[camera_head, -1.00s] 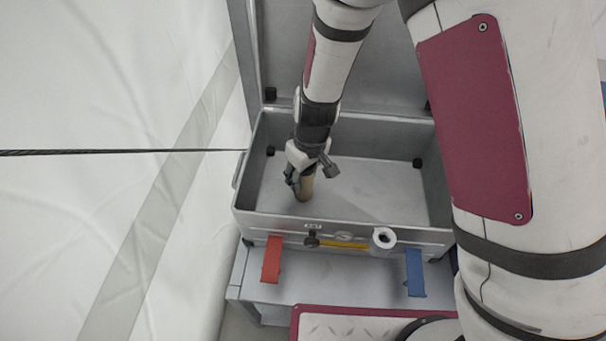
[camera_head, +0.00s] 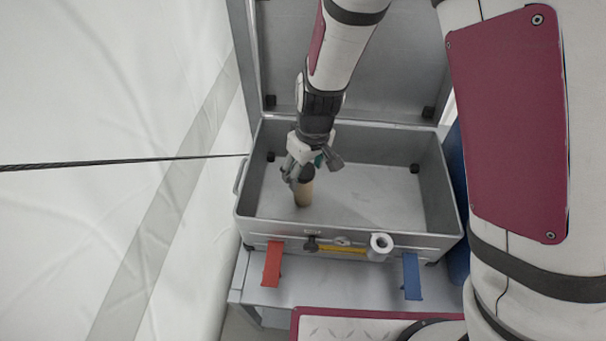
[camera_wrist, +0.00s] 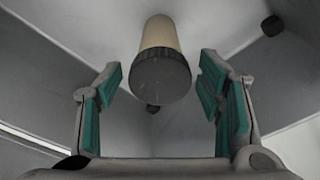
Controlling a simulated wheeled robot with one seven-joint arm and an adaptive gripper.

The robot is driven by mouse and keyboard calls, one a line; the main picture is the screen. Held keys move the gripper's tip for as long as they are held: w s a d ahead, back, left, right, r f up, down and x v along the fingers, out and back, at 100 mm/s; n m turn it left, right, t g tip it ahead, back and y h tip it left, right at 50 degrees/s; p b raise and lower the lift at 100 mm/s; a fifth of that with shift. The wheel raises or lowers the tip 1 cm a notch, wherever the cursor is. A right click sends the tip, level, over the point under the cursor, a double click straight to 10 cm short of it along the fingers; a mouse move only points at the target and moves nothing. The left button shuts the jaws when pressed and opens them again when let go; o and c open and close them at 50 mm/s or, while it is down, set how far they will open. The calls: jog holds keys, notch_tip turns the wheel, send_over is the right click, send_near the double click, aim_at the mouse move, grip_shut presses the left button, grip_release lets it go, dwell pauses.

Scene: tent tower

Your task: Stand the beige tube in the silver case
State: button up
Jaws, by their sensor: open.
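The beige tube (camera_head: 303,192) stands upright on the floor of the open silver case (camera_head: 350,231), towards its left side. Its dark end faces up, and this dark cap (camera_wrist: 160,80) shows large in the wrist view with the beige body (camera_wrist: 160,36) beyond it. My gripper (camera_head: 314,172) is inside the case just above the tube's top. Its fingers are open, with teal pads on both sides (camera_wrist: 160,100), and the tube's capped end lies ahead between them. I see no contact between pads and tube.
The case's lid (camera_head: 350,65) stands open at the back. A red latch (camera_head: 272,262) and a blue latch (camera_head: 412,276) hang at the front, with a white roll-like fitting (camera_head: 380,246) between them. A dark cable (camera_head: 120,163) runs in from the left. The case floor right of the tube is clear.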

jog(key=r, duration=0.2)
jog(key=r+p, duration=0.1)
jog(key=r, duration=0.1)
jog(key=r+p, duration=0.1)
jog(key=r, duration=0.1)
jog(key=shift+s+d+r, duration=0.3)
jog(key=shift+s+d, duration=0.05)
jog(key=shift+s, duration=0.05)
jog(key=s+d+r+m, duration=0.2)
jog(key=s+d+r, duration=0.35)
jog(key=r, duration=0.25)
jog(key=s+d+r+m, duration=0.2)
jog(key=s+d+r, duration=0.2)
jog(key=d+r, duration=0.3)
jog(key=s+d+r+m, duration=0.2)
jog(key=s+d+r, duration=0.1)
jog(key=s, duration=0.6)
jog(key=s+d+r+m+h, duration=0.1)
jog(key=s+d+r+m, duration=0.1)
jog(key=s+d, duration=0.3)
jog(key=s+r, duration=0.1)
jog(key=s, duration=0.3)
jog(key=shift+s+d+m+g, duration=0.3)
jog(key=shift+s+d, duration=0.1)
jog(key=shift+r, duration=0.1)
